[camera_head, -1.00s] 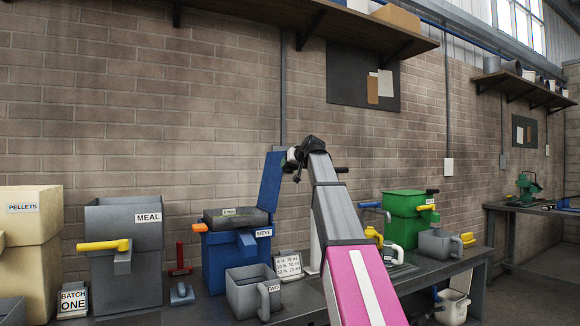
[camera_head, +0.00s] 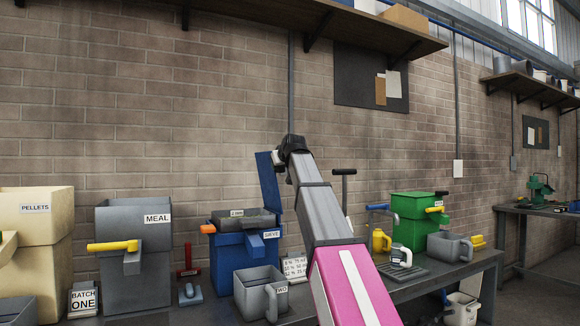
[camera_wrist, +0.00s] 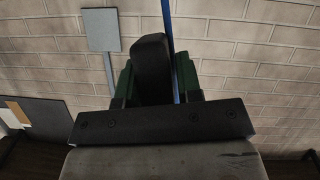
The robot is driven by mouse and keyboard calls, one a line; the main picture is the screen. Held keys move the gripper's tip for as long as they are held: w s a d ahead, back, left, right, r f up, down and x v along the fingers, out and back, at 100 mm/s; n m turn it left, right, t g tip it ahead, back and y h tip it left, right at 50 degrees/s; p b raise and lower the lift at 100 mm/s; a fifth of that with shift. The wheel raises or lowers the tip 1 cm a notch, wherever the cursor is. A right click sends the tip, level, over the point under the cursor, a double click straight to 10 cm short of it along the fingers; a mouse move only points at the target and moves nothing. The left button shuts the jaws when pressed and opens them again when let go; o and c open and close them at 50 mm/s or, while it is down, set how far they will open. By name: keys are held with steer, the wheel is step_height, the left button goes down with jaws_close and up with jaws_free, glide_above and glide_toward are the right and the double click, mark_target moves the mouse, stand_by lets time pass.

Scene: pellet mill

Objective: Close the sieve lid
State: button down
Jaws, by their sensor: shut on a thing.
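The sieve (camera_head: 228,252) is a blue box labelled SIEVE with a dark grey screen (camera_head: 243,219) on top, standing on the bench in the head view. Its blue lid (camera_head: 267,185) stands up at the box's right side, open, its top tilted slightly left over the screen. My gripper (camera_head: 281,158) is at the lid's upper right edge. In the wrist view my gripper's green fingers (camera_wrist: 155,82) are closed on a dark block (camera_wrist: 152,68), which appears to be the lid's grip. A thin blue strip beside it looks like the lid edge-on. The contact is partly hidden in the head view.
A grey jug (camera_head: 259,292) stands in front of the sieve, the grey MEAL bin (camera_head: 133,255) to its left. A white card (camera_head: 294,268) and a black T-handle (camera_head: 344,172) are to the right. A green machine (camera_head: 411,212) stands farther right. A brick wall is behind.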

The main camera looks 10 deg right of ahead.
steer(key=s+a+f+n+t+h, duration=0.1)
steer(key=s+a+f+n, duration=0.1)
steer(key=a, duration=0.5)
steer(key=s+a+f+n+t+h, duration=0.1)
steer(key=s+a+f+n+h, duration=0.1)
steer(key=a+f+n, duration=0.2)
steer(key=shift+s+a+f+n+t, duration=0.3)
steer(key=shift+a+f, duration=0.8)
steer(key=shift+a, duration=0.3)
steer(key=shift+h, duration=0.3)
steer(key=c, duration=0.9)
jaws_free()
